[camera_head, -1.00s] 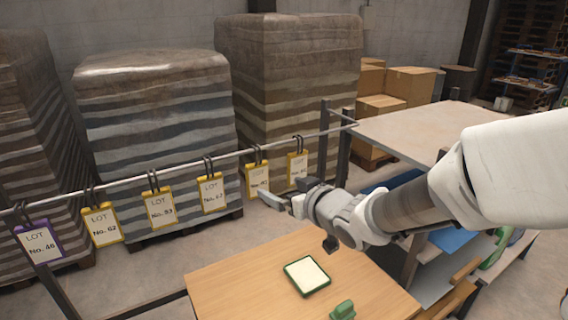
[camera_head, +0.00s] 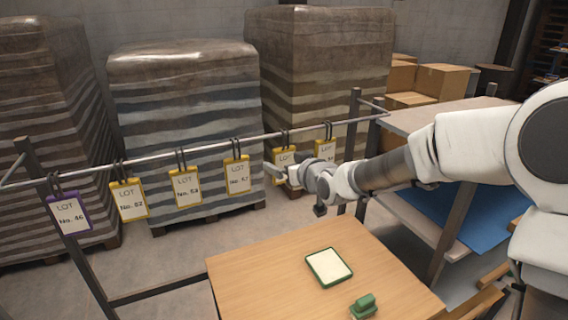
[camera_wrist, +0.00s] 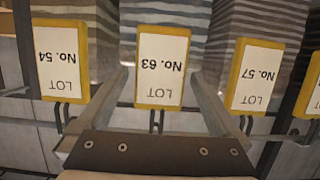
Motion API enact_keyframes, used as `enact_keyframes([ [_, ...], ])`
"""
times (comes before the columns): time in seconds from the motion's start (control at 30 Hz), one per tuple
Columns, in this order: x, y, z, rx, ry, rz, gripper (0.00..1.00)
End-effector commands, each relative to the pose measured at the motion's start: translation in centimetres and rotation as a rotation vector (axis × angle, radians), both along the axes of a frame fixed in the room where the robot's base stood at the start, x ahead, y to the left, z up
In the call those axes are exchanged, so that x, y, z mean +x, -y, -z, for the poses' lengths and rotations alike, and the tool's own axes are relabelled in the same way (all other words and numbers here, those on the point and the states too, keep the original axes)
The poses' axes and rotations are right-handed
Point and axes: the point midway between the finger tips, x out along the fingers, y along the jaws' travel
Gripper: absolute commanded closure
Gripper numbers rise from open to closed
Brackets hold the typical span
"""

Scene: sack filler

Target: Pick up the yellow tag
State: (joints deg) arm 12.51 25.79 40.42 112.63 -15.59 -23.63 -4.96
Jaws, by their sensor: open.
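Several yellow-framed tags hang by black loops from a horizontal rail. In the head view they include No. 62 (camera_head: 129,199), another yellow tag (camera_head: 186,186), a third (camera_head: 237,176), one partly behind my gripper (camera_head: 284,164) and one at the right end (camera_head: 325,152). My gripper (camera_head: 272,172) is open and empty at the partly hidden tag. The wrist view shows tags upside down: No. 63 (camera_wrist: 162,66) in the middle between the open fingers, No. 54 (camera_wrist: 63,62) left, No. 57 (camera_wrist: 256,76) right. I see no finger touching No. 63.
A purple tag No. 46 (camera_head: 68,216) hangs at the rail's left end. The rail (camera_head: 210,147) runs in front of wrapped pallet stacks (camera_head: 185,110). A wooden table (camera_head: 260,265) below holds a green-framed pad (camera_head: 328,267) and a green object (camera_head: 363,306).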

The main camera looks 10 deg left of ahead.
Motion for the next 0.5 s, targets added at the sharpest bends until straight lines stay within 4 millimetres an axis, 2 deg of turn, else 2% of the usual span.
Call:
enact_keyframes([
  [0.3, 3.0, -2.4, 1.1, 0.001, -0.001, -0.002, 0.0],
  [0.5, 3.6, -2.7, 1.3, -0.001, 0.001, 0.0, 0.0],
])
